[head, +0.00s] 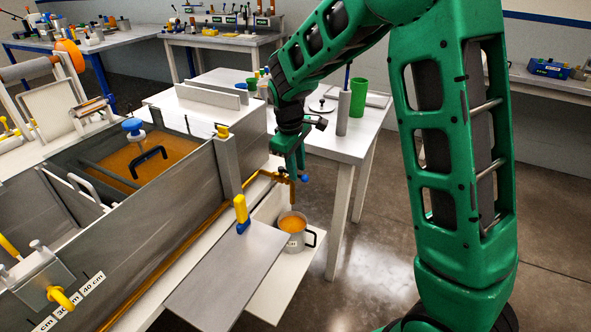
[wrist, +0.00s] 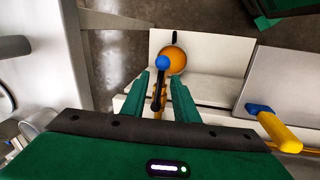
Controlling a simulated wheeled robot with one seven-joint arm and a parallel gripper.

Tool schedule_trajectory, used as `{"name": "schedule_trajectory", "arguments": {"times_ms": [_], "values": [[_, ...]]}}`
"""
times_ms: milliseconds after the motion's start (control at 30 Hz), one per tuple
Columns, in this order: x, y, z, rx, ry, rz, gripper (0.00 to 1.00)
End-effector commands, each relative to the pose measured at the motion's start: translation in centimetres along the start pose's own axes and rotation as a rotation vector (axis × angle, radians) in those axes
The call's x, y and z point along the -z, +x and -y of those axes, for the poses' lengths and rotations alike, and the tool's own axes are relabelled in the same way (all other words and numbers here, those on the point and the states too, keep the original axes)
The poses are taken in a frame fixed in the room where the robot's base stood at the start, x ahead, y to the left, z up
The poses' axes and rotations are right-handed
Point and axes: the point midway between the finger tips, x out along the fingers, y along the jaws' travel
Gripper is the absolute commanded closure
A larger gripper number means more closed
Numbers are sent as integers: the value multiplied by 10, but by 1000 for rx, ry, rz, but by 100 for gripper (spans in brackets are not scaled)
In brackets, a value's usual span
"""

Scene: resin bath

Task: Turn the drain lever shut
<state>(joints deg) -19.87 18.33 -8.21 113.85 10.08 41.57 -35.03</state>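The drain lever shows in the wrist view as a black rod with a blue ball end (wrist: 162,62); in the head view its blue end (head: 304,178) shows beside the drain spout. The bronze drain pipe (head: 262,174) runs out from the bath's end and bends down. My gripper (wrist: 161,82) is open, with one green finger on each side of the lever; I cannot tell whether either touches it. In the head view my gripper (head: 295,164) is right above the spout and hides part of the lever.
A grey jug (head: 292,241) of orange resin stands below the spout on a white shelf. A grey plate (head: 225,270) with a yellow-and-blue handle (head: 241,212) lies beside it. The bath (head: 170,225) holds orange resin. A white table (head: 352,145) with a green cup (head: 359,97) stands behind.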

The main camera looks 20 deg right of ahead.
Motion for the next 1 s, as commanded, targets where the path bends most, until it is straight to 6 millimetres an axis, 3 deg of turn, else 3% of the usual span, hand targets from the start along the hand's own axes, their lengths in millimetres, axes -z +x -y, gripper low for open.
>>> {"name": "schedule_trajectory", "arguments": {"times_ms": [400,500,533,1000], "values": [[0,8,0,0,0,-1,73],[0,8,0,0,0,-1,97],[0,8,0,0,0,-1,100],[0,7,0,-1,1,-2,100]]}}
